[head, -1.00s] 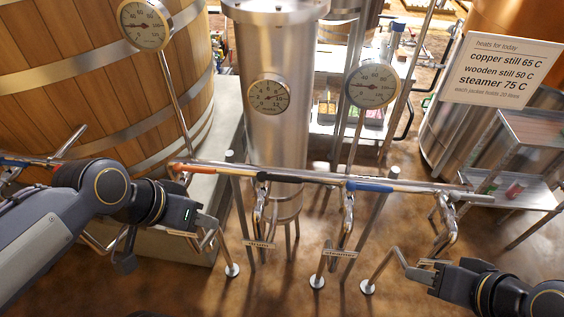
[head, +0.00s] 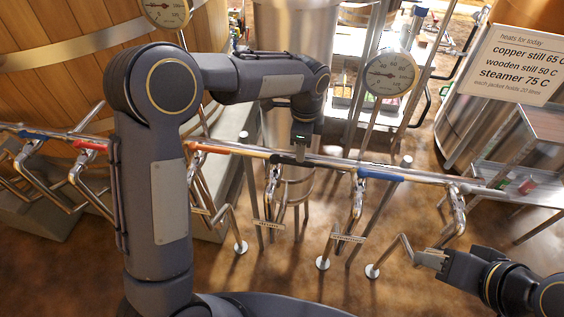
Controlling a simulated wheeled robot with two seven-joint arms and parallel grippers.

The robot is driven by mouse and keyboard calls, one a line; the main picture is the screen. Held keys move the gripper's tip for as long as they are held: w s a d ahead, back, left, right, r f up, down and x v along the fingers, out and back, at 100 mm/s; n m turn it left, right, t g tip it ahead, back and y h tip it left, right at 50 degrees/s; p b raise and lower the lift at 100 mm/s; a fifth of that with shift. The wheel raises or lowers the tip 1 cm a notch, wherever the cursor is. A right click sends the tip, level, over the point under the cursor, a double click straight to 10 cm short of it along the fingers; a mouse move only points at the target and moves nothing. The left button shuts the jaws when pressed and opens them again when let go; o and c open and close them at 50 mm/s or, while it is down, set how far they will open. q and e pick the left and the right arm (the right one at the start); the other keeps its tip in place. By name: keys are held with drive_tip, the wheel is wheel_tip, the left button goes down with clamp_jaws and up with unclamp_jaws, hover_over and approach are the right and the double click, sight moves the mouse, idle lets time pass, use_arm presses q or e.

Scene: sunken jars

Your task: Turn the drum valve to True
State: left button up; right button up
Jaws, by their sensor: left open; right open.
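A long metal pipe (head: 330,162) crosses the view and carries several valves with coloured lever handles. A black handle (head: 288,159) lies along the pipe above a valve body (head: 273,185) with a small tag (head: 269,224) below it. The tag's writing is too small to read now. My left gripper (head: 301,155) points down, open, right over the pipe at the right end of the black handle. I cannot tell if it touches. My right gripper (head: 424,258) is open and empty at the lower right, away from the valves.
A blue handle (head: 380,176) sits to the right, above another tag (head: 347,237). Orange (head: 212,149), red (head: 91,145) and blue (head: 34,134) handles sit to the left. A dial gauge (head: 391,73) stands above the pipe. A sign (head: 518,64) hangs at upper right.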

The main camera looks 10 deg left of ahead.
sight(292, 162)
use_arm(q)
wheel_tip(292, 162, down, 5)
drive_tip(key=b, duration=0.3)
drive_tip(key=shift+r, duration=0.35)
drive_tip(key=shift+f+b, duration=0.8)
drive_tip(key=shift+f, duration=0.6)
